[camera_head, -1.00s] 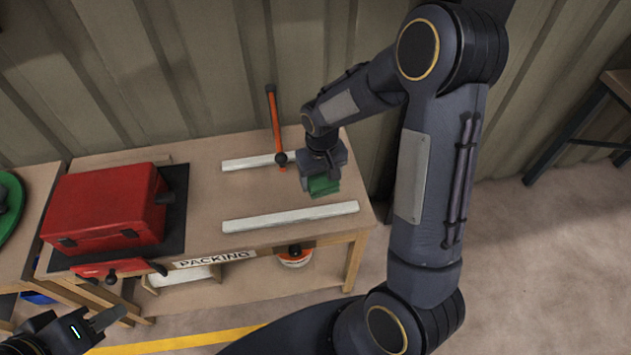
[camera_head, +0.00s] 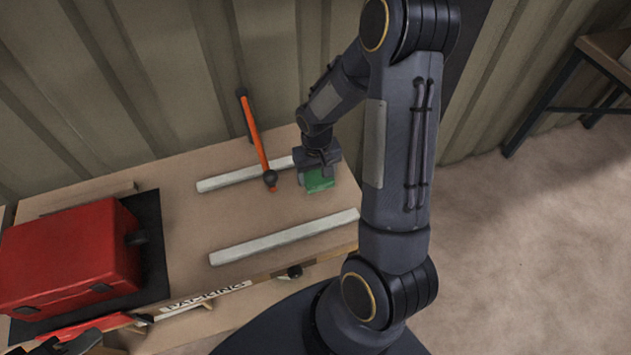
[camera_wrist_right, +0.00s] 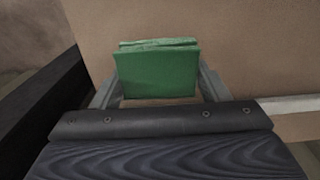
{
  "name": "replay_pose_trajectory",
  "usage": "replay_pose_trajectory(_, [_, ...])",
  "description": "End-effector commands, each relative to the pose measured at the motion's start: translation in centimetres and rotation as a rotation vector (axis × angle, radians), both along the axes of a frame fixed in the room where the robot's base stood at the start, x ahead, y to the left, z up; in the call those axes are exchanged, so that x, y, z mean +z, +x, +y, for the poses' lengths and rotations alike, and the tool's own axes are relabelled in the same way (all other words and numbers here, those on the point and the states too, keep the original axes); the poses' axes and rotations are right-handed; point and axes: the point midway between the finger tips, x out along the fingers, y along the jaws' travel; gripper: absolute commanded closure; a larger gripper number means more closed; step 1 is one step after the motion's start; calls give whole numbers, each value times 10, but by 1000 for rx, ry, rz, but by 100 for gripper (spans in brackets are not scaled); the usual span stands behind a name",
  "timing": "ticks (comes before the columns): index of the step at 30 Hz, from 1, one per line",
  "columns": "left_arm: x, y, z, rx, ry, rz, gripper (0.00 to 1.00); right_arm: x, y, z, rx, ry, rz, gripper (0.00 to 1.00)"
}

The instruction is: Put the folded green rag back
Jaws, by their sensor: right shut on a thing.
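The folded green rag (camera_head: 319,181) is at my right gripper (camera_head: 318,172), over the right part of the packing table (camera_head: 190,215), between two white strips. In the right wrist view the rag (camera_wrist_right: 158,75) sits between the two fingers of the right gripper (camera_wrist_right: 158,88), which are shut on it. Whether the rag touches the tabletop I cannot tell. My left gripper (camera_head: 75,345) shows only in part at the bottom left edge, and its fingers are not clear.
White strips lie behind (camera_head: 245,173) and in front (camera_head: 285,237) of the rag. An orange-handled tool (camera_head: 257,140) stands left of my right gripper. A red toolbox (camera_head: 70,255) sits on a dark mat (camera_head: 152,235) at the left. A corrugated wall is behind.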

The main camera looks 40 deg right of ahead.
Motion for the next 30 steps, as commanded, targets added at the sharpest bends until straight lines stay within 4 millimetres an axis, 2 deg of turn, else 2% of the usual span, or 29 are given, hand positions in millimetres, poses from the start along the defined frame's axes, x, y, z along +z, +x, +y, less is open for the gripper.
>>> replay_pose_trajectory(9, [-1, 0, 0, 0, 0, 0, 66, -38, 0, 0, 0, 1, 2, 56])
replay_pose_trajectory(22, [-6, 0, 0, 0, 0, 0, 66, -46, 1, 0, 0, 0, -2, 56])
replay_pose_trajectory(23, [-4, 0, 0, 0, 0, 0, 66, -44, 1, 0, 0, 0, -2, 28])
replay_pose_trajectory(27, [-4, 0, 0, 0, 0, 0, 66, -44, 1, 0, 0, 0, -2, 10])
replay_pose_trajectory(30, [-4, 0, 0, 0, 0, 0, 66, -44, 1, 0, 0, 0, -2, 10])
